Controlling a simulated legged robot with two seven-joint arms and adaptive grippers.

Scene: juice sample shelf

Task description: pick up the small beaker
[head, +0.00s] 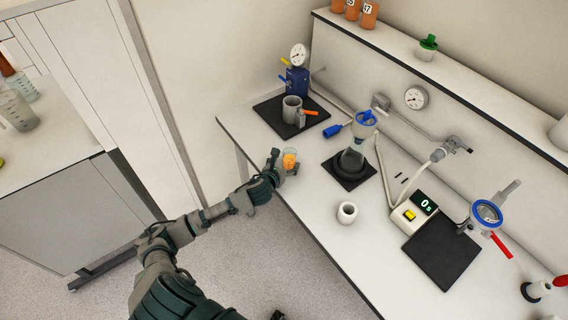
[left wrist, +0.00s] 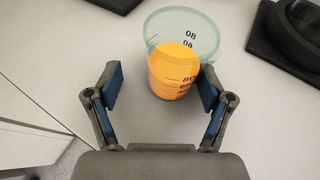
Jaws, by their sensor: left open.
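The small beaker (head: 290,160) is clear glass with orange juice in it and stands on the white bench near its front left edge. In the left wrist view the beaker (left wrist: 178,68) shows dark volume marks and sits just ahead of the fingers, a little right of centre. My left gripper (head: 281,165) reaches it from the left in the head view. In the left wrist view the left gripper (left wrist: 160,92) is open, its blue pads on either side of the beaker's near part. The right pad looks close to the glass; I cannot tell whether it touches. My right gripper is not seen.
A flask (head: 352,160) stands on a black base behind the beaker. A white cup (head: 347,212) stands to the right. A black mat (head: 268,118) with a blue device (head: 297,80) lies further back. A scale display (head: 424,203) is at the right.

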